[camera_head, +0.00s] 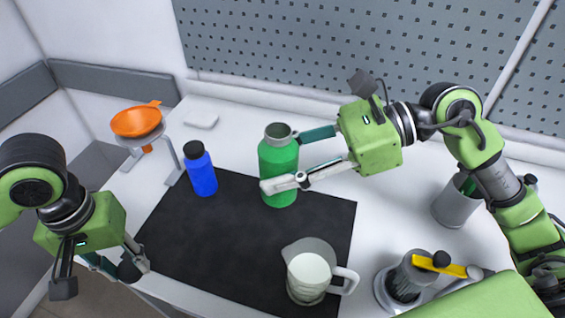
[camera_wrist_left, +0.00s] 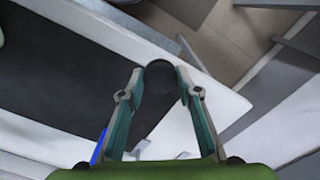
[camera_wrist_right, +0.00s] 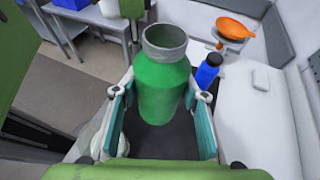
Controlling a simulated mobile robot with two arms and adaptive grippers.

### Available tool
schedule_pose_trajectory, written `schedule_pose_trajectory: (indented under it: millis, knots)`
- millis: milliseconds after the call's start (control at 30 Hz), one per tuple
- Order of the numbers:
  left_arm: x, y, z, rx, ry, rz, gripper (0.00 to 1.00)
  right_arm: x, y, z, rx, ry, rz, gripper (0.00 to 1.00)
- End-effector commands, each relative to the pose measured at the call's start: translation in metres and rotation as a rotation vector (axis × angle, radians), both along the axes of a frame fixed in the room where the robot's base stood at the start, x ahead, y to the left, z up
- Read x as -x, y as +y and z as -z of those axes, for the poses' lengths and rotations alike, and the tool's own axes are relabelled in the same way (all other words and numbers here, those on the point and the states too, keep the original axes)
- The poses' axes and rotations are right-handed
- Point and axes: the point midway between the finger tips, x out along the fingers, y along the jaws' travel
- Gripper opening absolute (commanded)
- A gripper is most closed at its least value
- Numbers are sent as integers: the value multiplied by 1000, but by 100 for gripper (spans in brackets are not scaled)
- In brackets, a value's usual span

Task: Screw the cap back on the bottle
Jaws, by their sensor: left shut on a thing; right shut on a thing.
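The green bottle (camera_head: 279,160) stands upright on the black mat (camera_head: 190,240), its grey neck uncovered and open. My right gripper (camera_head: 290,158) is shut around its body; the right wrist view shows the bottle (camera_wrist_right: 160,90) between the fingers, with the neck above them. My left gripper (camera_head: 126,268) is away at the mat's front left edge, shut on a round black cap (camera_wrist_left: 161,77). In the head view the cap (camera_head: 129,271) is partly covered by the fingers. Cap and bottle are well apart.
A blue bottle (camera_head: 201,172) with a black top stands left of the green one. An orange funnel (camera_head: 136,121) sits on a stand behind it. A jug (camera_head: 309,275) is at the mat's front right. A grey cup (camera_head: 455,205) stands right.

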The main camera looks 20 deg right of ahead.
Motion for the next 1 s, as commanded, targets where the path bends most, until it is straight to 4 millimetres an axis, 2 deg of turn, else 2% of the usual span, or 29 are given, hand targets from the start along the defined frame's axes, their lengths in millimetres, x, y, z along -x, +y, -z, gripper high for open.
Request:
schedule_pose_trajectory:
  millis: [267, 433, 567, 700, 833, 1000]
  knots:
    - [-3, -3, -3, 1, -2, -1, 24, 0, 0, 0, 0, 0, 1, 1]
    - [-25, -22, -23, 1, -5, -7, 24, 0, 0, 0, -1, -1, 1, 1]
    - [-49, -51, -54, 1, -7, -14, 24, 0, 0, 0, -1, -1, 1, 1]
    - [-69, -85, -93, -1, -6, -18, 24, 0, 0, 0, -1, -1, 1, 1]
    - [-79, -118, -132, -1, -6, -20, 24, 0, 0, 0, -1, -1, 1, 1]
    - [-81, -163, -184, -2, -5, -18, 24, 0, 0, 0, -1, -1, 1, 1]
